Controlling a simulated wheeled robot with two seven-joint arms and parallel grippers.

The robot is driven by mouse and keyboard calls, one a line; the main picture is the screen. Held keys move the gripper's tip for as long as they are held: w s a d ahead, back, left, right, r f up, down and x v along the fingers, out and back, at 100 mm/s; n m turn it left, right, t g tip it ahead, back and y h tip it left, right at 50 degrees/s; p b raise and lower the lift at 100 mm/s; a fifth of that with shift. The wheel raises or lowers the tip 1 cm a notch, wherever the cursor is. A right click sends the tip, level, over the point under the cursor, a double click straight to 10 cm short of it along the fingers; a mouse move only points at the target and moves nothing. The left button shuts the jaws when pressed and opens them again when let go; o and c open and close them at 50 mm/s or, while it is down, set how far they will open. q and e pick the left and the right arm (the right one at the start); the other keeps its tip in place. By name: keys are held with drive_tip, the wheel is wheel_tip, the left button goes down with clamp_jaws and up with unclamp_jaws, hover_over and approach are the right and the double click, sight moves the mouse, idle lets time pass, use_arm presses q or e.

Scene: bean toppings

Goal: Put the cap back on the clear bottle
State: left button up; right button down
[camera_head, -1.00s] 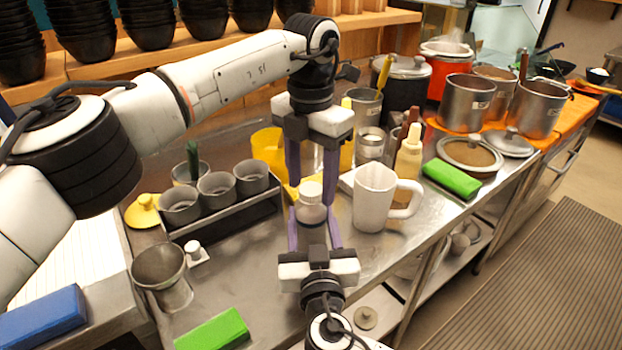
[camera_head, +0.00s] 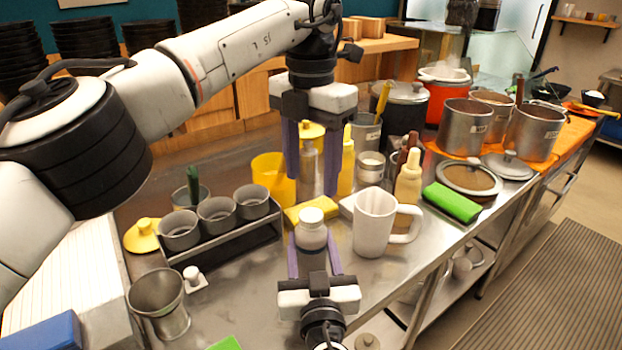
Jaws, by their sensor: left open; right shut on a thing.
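A pale, greyish clear bottle (camera_head: 311,238) stands upright between the fingers of my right gripper (camera_head: 314,262), which is shut on it from the near side. A white cap (camera_head: 311,216) sits on top of the bottle's neck; whether it is fully seated I cannot tell. My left gripper (camera_head: 313,185) is open, pointing down with nothing held, above and apart from the cap. Its fingers partly hide a yellow-topped container (camera_head: 308,160) behind.
A white mug (camera_head: 374,225) stands close right of the bottle. A rack of metal cups (camera_head: 217,218), a metal cup (camera_head: 160,300) and a yellow lid (camera_head: 142,236) are at left. A yellow block (camera_head: 308,211) lies behind the bottle. Pots (camera_head: 466,122) stand at back right.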

drive_tip(key=c, duration=0.8)
unclamp_jaws()
use_arm(q)
wheel_tip(320, 180, down, 2)
drive_tip(key=shift+f+b, duration=0.1)
drive_tip(key=shift+b, duration=0.9)
use_arm(e)
drive_tip(key=s, duration=0.6)
drive_tip(key=s+d, duration=0.1)
drive_tip(key=s, duration=0.2)
drive_tip(key=shift+f, duration=0.1)
drive_tip(key=shift+s, duration=0.65)
